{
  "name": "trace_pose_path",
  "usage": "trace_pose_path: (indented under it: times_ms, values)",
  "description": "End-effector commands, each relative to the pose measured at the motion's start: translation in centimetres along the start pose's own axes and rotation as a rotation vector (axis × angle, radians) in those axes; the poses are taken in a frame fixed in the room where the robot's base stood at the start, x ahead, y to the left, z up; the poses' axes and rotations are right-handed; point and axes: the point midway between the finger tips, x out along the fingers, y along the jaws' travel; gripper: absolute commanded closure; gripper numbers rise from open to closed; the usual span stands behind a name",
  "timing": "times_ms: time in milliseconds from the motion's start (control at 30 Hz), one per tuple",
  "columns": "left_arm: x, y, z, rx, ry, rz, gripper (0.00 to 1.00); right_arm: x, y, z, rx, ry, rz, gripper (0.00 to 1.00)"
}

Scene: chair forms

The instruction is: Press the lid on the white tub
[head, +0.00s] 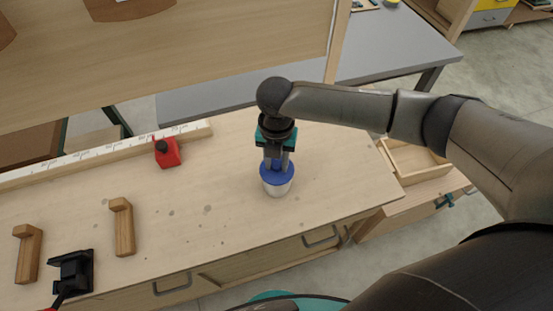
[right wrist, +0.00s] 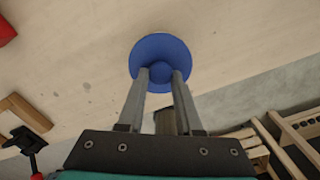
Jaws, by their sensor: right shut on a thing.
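The white tub (head: 278,189) stands upright on the wooden workbench, with only its lower side showing. The blue lid (head: 277,179) is on top of it and covers its mouth. In the right wrist view the round blue lid (right wrist: 160,42) hides the tub. My right gripper (head: 276,161) points down from above, its two fingers shut on the lid's knob (right wrist: 161,73). I cannot tell whether the lid is fully seated or only resting on the rim. My left gripper is not in view.
A red container (head: 167,153) stands left, near a white-marked rail (head: 100,150). Two wooden angle pieces (head: 123,228) and a black clamp-like tool (head: 72,272) lie further left. An open wooden drawer (head: 415,161) is at right. The bench around the tub is clear.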

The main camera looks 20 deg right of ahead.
Motion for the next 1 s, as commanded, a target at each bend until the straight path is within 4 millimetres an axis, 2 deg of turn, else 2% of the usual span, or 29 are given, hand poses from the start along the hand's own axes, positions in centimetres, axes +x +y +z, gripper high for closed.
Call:
trace_pose_path:
  times_ms: [300, 333, 600, 800, 1000]
  values:
    - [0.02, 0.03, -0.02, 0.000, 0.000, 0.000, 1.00, 0.04, 0.00, -0.03, -0.001, 0.000, 0.000, 1.00]
    - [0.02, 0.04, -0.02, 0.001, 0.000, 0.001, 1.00, 0.04, 0.00, -0.03, -0.001, 0.000, 0.000, 0.62]
    - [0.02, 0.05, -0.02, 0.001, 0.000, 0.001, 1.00, 0.04, -0.01, -0.03, -0.001, 0.001, -0.001, 0.32]
    - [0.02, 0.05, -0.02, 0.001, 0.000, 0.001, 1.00, 0.04, -0.01, -0.03, -0.001, 0.001, -0.001, 0.30]
    - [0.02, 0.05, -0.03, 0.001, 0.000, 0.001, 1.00, 0.04, -0.02, -0.02, -0.001, 0.000, -0.001, 0.07]
